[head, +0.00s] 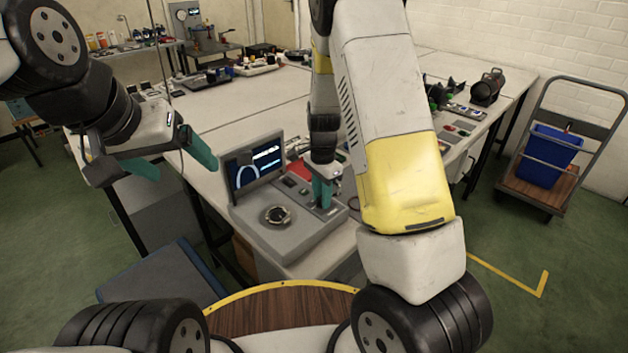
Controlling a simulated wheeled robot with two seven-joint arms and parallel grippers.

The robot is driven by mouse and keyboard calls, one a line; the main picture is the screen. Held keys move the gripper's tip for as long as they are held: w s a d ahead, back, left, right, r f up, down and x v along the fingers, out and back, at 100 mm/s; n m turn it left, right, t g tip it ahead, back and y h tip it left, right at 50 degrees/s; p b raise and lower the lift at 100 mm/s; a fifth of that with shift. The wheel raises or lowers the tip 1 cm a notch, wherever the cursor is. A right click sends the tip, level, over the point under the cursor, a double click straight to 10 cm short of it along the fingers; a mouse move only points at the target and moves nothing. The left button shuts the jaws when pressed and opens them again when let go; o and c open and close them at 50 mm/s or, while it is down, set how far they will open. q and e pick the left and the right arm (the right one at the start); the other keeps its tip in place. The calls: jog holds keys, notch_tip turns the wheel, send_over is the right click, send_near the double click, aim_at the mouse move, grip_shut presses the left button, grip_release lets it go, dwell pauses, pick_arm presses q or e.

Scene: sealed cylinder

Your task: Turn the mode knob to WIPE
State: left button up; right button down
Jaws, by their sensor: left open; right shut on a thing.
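A grey console (262,237) stands on the near end of the long table, with a lit screen (258,164) at its back. A round dark port with a metal rim (276,215) is on its top. My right gripper (323,200) points down at the console's panel, right of the screen, its green fingers shut on a small part there. That part is hidden by the fingers; by its place I take it as the mode knob, and its setting cannot be read. My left gripper (178,160) is open and empty, in the air left of the console.
Long white tables (270,95) run back, with devices along the right side. A hand cart (545,185) with a blue bin (550,150) stands at the right. My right arm covers part of the table. Air between my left gripper and the console is clear.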

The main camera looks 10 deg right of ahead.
dwell(0.3)
jog(key=c, duration=1.1)
grip_release()
jog(key=shift+r, duration=3.95)
